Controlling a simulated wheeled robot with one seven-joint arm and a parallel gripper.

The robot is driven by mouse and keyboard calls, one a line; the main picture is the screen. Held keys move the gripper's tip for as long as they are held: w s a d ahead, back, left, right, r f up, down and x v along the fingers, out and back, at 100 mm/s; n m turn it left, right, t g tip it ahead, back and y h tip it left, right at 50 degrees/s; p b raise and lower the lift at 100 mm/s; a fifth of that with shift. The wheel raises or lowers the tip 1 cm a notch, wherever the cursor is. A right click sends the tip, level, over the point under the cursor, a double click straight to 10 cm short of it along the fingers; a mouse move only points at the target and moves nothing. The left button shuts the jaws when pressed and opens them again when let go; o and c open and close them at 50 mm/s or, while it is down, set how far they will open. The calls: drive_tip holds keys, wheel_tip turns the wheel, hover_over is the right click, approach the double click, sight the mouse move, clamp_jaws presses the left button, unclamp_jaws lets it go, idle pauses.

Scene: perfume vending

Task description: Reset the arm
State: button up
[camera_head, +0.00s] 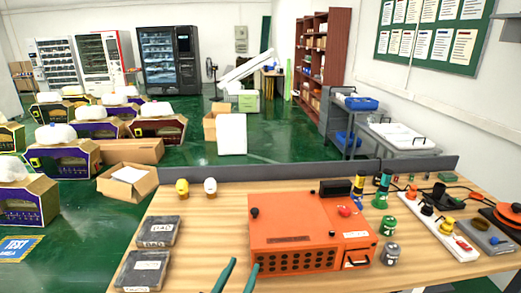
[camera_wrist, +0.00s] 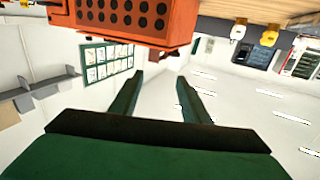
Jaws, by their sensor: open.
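My gripper (camera_head: 240,271) shows at the bottom edge of the head view as two green fingers, apart and with nothing between them. It is in front of the orange box (camera_head: 285,222), near the table's front edge. In the wrist view my gripper (camera_wrist: 160,78) is open and empty. That view is upside down, with the perforated front of the orange box (camera_wrist: 125,18) at the top, apart from the fingertips. The rest of my arm is out of the head view.
On the wooden table (camera_head: 215,225) are two dark boxes (camera_head: 158,231), yellow and white bottles (camera_head: 182,187), green-topped containers and a white power strip (camera_head: 440,228). A low grey panel (camera_head: 290,170) runs along the back. Vending machines (camera_head: 170,55) stand far behind.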

drive_tip(key=s+d+f+n+g+y, duration=0.2)
drive_tip(key=s+f+n+y, duration=0.35)
drive_tip(key=s+f, duration=1.25)
drive_tip(key=s+d+m, duration=0.2)
drive_tip(key=s+d, duration=0.1)
drive_tip(key=s, duration=1.7)
drive_tip(key=shift+s+r, duration=0.15)
drive_tip(key=shift+r, duration=0.25)
